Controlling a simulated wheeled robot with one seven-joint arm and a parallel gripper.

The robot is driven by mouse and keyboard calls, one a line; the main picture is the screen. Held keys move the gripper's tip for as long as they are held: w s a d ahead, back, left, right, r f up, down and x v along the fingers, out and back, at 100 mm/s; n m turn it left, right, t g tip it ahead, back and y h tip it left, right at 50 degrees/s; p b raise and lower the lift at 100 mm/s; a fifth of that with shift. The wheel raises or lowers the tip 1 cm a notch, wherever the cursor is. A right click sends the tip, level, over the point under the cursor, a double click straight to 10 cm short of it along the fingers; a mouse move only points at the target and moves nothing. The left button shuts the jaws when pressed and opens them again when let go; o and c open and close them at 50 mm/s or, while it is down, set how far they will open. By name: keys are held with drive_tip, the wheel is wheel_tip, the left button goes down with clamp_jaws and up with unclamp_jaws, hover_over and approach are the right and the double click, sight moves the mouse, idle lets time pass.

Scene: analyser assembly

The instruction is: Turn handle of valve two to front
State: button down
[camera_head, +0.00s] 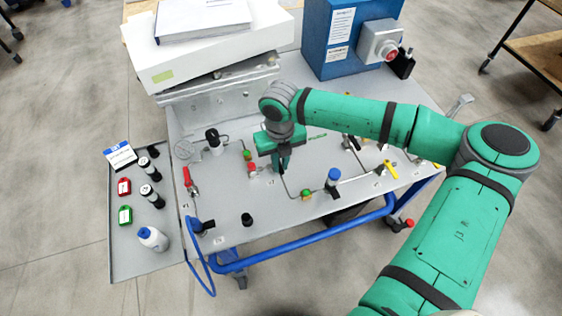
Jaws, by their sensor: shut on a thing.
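My gripper (283,163) points down at the middle of the grey panel table (228,232). Its dark fingers are shut on a valve handle that they and the green gripper body mostly hide; it stands where valve two appears to be. The handle's direction cannot be made out. A thin metal pipe runs from just below the fingers to a green-and-yellow fitting (306,193). A red valve handle (187,176) stands left of my gripper, and a yellow valve handle (390,169) stands to the right. The valve number labels are too small to read.
A blue-capped part (333,177) stands right of the gripper, and a red-and-green fitting (252,168) just left. A side tray (122,262) holds small bottles and tags. A white box (215,50) and a blue cabinet (349,35) stand behind. My arm spans the right side.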

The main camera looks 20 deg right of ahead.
idle(0.3)
drive_tip(key=c, duration=1.8)
unclamp_jaws()
drive_tip(key=shift+o, duration=0.2)
drive_tip(key=shift+r, duration=0.15)
wheel_tip(320, 180, up, 11)
drive_tip(key=shift+f, duration=0.2)
